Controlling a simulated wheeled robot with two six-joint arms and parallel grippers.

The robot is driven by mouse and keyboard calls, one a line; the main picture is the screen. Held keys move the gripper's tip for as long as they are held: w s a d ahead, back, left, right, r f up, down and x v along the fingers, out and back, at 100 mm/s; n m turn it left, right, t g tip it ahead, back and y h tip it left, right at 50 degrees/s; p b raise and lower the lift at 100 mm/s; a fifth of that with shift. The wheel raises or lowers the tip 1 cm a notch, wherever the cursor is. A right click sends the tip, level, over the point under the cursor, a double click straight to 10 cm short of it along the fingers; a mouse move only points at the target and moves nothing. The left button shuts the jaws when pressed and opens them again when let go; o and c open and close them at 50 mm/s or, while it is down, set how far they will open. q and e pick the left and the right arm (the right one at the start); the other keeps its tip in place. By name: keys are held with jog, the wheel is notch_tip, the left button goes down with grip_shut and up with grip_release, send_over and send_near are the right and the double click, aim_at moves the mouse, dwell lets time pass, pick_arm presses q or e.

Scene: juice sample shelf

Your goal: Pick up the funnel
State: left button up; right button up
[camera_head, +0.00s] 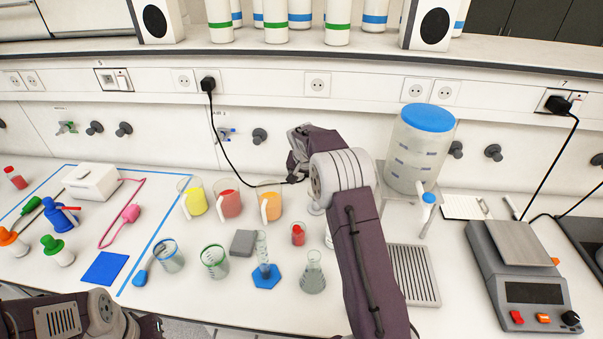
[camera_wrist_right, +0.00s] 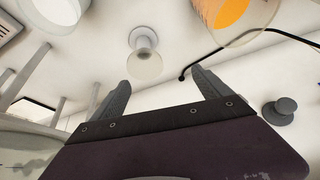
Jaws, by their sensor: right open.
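A small translucent, funnel-shaped piece with a grey round end (camera_wrist_right: 145,48) shows in the right wrist view, beyond and between my fingertips, apart from them. It looks like the funnel. In the head view a pale bit of it (camera_head: 315,207) shows beside my right arm, which hides most of it. My right gripper (camera_head: 296,158) is above the back of the bench, behind the beakers. In its wrist view the two fingers (camera_wrist_right: 160,78) stand apart with nothing between them. My left arm's end (camera_head: 145,325) is at the lower left; its fingers cannot be made out.
Beakers with yellow (camera_head: 197,204), red (camera_head: 230,205) and orange liquid (camera_head: 270,207) stand left of my right arm. A red jar (camera_head: 298,235), a flask (camera_head: 313,279) and a cylinder on a blue base (camera_head: 265,270) stand in front. A dispenser (camera_head: 418,150) and a scale (camera_head: 525,290) are right.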

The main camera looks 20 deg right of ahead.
jog(key=d+f, duration=0.1)
jog(key=d+f+g+p, duration=0.1)
jog(key=shift+s+f, duration=0.3)
jog(key=shift+s+r, duration=0.2)
jog(key=shift+s, duration=0.1)
jog(key=shift+s+a+r, duration=0.2)
jog(key=shift+s, duration=0.1)
jog(key=shift+f, duration=0.2)
jog(key=p+x, duration=0.1)
jog(key=x, duration=0.3)
jog(key=shift+w+d+f, duration=0.1)
jog(key=shift+w+d, duration=0.15)
jog(key=shift+w, duration=0.05)
jog(key=shift+w+d+f+p, duration=0.1)
jog(key=shift+f+p, duration=0.6)
jog(key=shift+p, duration=0.4)
jog(key=x, duration=0.2)
jog(key=shift+w+f, duration=0.1)
jog(key=shift+f, duration=0.2)
jog(key=shift+w+d+f, duration=0.2)
jog(key=shift+d+f, duration=0.05)
jog(key=shift+f, duration=0.1)
jog(key=shift+s+a+r, duration=0.1)
jog(key=shift+a+r, duration=0.05)
jog(key=c, duration=1.4)
pick_arm(q)
notch_tip(320, 180, up, 5)
jog(key=shift+s+r, duration=0.1)
pick_arm(e)
jog(key=shift+c, duration=0.2)
